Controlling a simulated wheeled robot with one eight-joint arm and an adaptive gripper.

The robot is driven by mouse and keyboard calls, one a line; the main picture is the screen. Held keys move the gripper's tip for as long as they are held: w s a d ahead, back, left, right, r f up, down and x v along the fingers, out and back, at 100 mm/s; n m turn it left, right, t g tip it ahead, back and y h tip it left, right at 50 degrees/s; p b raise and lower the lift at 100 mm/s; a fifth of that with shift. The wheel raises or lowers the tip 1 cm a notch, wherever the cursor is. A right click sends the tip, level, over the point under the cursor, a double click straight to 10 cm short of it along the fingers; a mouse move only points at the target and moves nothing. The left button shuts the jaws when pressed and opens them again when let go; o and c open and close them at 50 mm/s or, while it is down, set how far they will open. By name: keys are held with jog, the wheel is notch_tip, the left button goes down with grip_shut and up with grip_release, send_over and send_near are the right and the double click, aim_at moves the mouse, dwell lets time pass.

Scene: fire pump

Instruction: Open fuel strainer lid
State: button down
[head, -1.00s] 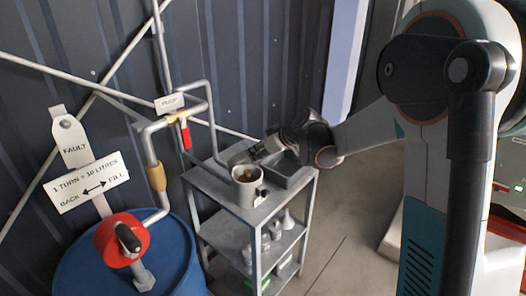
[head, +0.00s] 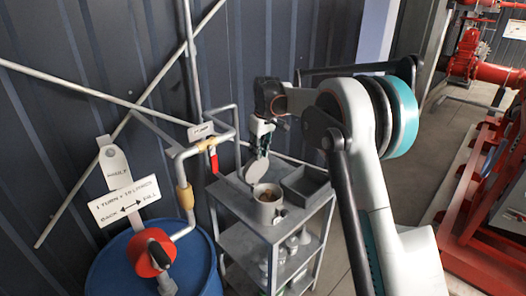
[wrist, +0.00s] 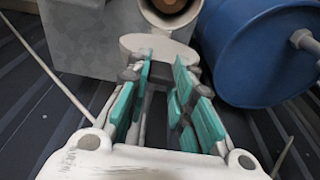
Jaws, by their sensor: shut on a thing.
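The fuel strainer (head: 267,212) is a grey-white pot on the top shelf of a grey cart. Its mouth is open and shows something brown inside. The round pale lid (head: 255,171) is off the mouth, tilted on edge just behind and above the pot. My gripper (head: 260,150) points down with its fingertips at the lid's upper edge, shut on it. In the wrist view the lid (wrist: 140,43) lies at the tips of the teal fingers (wrist: 162,62), and the strainer (wrist: 172,18) is just beyond it. The exact finger contact is partly hidden.
A grey tray (head: 306,187) sits right of the strainer on the cart (head: 236,200). A blue drum (head: 190,262) with a red crank pump (head: 148,254) stands at left. Pipes run along the dark wall behind. Red pump equipment (head: 480,190) is at far right.

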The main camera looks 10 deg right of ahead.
jog(key=shift+w+a, duration=0.2)
jog(key=shift+w, duration=0.05)
dwell(0.4)
jog(key=c, duration=1.4)
grip_release()
jog(key=shift+w+f, duration=0.1)
notch_tip(320, 180, up, 12)
jog(key=s, duration=0.1)
jog(key=shift+d, duration=0.4)
jog(key=shift+s, duration=0.1)
